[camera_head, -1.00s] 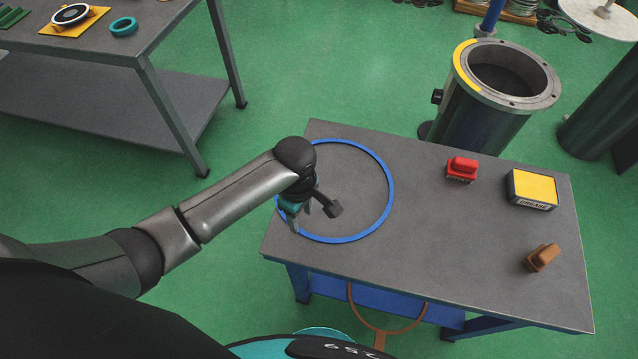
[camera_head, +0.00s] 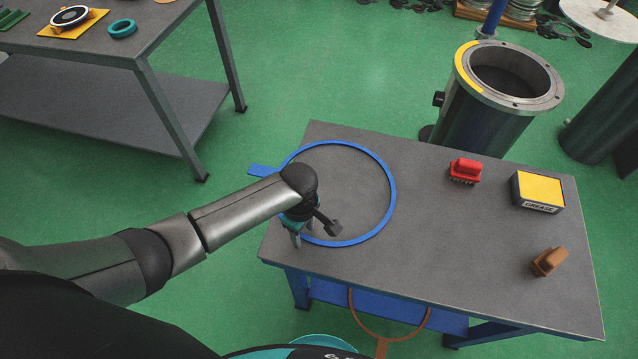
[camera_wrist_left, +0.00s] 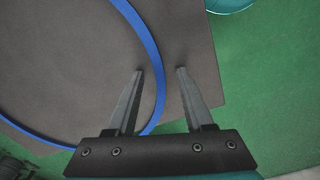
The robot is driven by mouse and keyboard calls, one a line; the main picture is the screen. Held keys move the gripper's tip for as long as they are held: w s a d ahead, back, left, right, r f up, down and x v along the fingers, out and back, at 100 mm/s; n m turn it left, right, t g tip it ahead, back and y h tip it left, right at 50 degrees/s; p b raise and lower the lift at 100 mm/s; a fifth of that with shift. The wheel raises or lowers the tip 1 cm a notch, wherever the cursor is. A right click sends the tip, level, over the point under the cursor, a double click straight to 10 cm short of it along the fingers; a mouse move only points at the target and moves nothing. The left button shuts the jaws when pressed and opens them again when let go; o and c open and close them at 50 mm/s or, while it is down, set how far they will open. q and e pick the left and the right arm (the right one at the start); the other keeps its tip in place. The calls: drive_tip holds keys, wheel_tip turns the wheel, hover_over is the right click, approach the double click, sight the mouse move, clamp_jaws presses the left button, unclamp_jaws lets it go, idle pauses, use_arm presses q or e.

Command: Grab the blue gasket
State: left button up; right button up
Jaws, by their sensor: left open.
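The blue gasket (camera_head: 393,185) is a large thin ring lying flat on the dark grey table. Its blue tab (camera_head: 263,170) sticks out past the table's left edge. My left gripper (camera_head: 302,234) is open and empty over the ring's near-left side, pointing down. In the left wrist view the ring (camera_wrist_left: 158,62) passes between the two open fingertips (camera_wrist_left: 160,72), one on its inner side and one on its outer side. Whether the fingers are down at the ring's height I cannot tell. My forearm and wrist hide part of the ring's left side. My right gripper is not in view.
A flanged cylinder (camera_head: 490,95) stands behind the table. A brown ring (camera_head: 392,338) shows below the front edge. Another table (camera_head: 165,30) stands at the left.

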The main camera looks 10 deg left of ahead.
use_arm(q)
drive_tip(key=shift+c, duration=0.3)
clamp_jaws()
idle(0.5)
